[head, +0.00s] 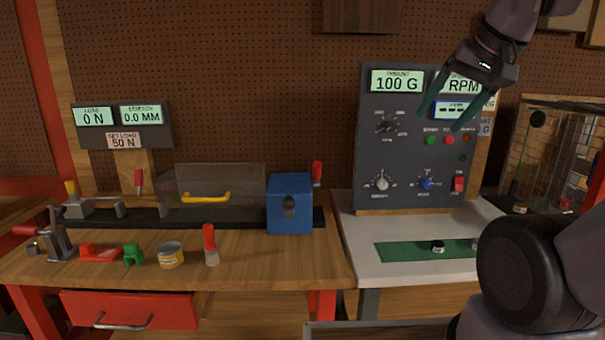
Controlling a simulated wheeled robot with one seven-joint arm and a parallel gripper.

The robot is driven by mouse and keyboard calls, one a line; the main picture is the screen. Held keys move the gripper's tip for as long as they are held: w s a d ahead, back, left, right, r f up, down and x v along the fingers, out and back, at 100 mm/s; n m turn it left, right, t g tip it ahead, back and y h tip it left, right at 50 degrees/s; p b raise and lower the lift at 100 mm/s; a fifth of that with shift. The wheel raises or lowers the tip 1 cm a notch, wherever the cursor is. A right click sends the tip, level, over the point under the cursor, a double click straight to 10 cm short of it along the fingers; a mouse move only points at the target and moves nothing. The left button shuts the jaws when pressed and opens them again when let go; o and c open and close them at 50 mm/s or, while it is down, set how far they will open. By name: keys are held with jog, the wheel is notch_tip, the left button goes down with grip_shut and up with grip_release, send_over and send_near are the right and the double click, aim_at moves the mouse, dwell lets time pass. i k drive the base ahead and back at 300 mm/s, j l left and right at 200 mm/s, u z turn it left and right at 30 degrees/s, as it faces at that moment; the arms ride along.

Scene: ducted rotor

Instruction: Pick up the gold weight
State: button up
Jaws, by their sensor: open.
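I cannot make out a gold weight for certain in the head view. A second small piece (475,244) shows at the mat's right, partly hidden by my arm. My gripper (440,123) is open and empty, pointing down and left. It is high above the mat, in front of the grey instrument panel (372,150).
The wooden bench (290,268) on the left holds a blue box (290,212), a yellow-labelled tin (170,255), a red-handled brush (210,245) and a clamp. A mesh-sided cabinet (540,150) stands at the right. The pale bench (352,232) is clear left of the mat.

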aim_at(519, 207)
jog(key=z, duration=1.15)
